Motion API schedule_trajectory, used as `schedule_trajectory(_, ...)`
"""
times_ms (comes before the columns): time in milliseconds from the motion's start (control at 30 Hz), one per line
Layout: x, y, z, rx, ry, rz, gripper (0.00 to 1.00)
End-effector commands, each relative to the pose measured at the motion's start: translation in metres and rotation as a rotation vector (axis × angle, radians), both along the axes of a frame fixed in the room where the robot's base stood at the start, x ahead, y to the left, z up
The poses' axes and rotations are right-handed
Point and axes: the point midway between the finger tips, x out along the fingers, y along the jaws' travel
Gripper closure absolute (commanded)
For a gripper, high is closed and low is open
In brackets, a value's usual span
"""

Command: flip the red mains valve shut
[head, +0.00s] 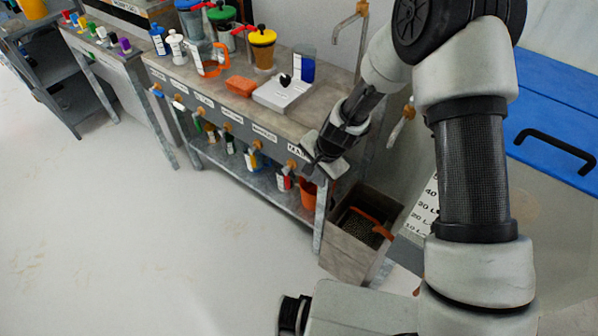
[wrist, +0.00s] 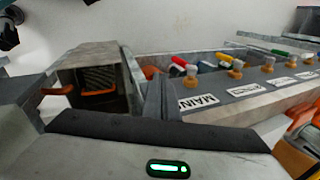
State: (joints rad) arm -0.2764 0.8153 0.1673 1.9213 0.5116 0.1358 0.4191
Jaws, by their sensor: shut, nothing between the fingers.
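The mains valve sits on the front of the grey bench, by the label reading "MAIN" (wrist: 198,101). In the wrist view its red lever (wrist: 179,61) sticks out beyond a pale-and-orange body (wrist: 190,77). In the head view the orange valve body (head: 291,166) shows below the label at the bench's right end, and its lever is hard to make out. My gripper (head: 312,165) is shut and empty, just right of the valve at the bench corner. In the wrist view the shut fingers (wrist: 157,98) stand left of the valve, with a gap between. I see no contact.
Several similar valves line the bench front (head: 225,122) to the left. A bin (head: 350,240) with an orange-handled thing inside stands right of the bench. An orange pot (head: 308,194) stands on the lower shelf. Bench-top items include a white scale (head: 283,95). The floor in front is clear.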

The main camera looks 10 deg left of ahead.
Motion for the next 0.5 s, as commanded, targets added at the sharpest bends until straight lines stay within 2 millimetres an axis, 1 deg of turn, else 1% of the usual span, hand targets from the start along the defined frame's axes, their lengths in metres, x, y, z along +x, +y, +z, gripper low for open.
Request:
schedule_trajectory(33, -0.001, 0.003, -0.011, 0.001, 0.007, -0.008, 1.00)
schedule_trajectory(167, -0.001, 0.006, -0.022, 0.001, 0.011, -0.017, 1.00)
schedule_trajectory(267, 0.001, 0.009, -0.035, 0.001, 0.013, -0.015, 1.00)
schedule_trajectory(500, 0.010, 0.023, -0.083, 0.001, 0.013, -0.014, 1.00)
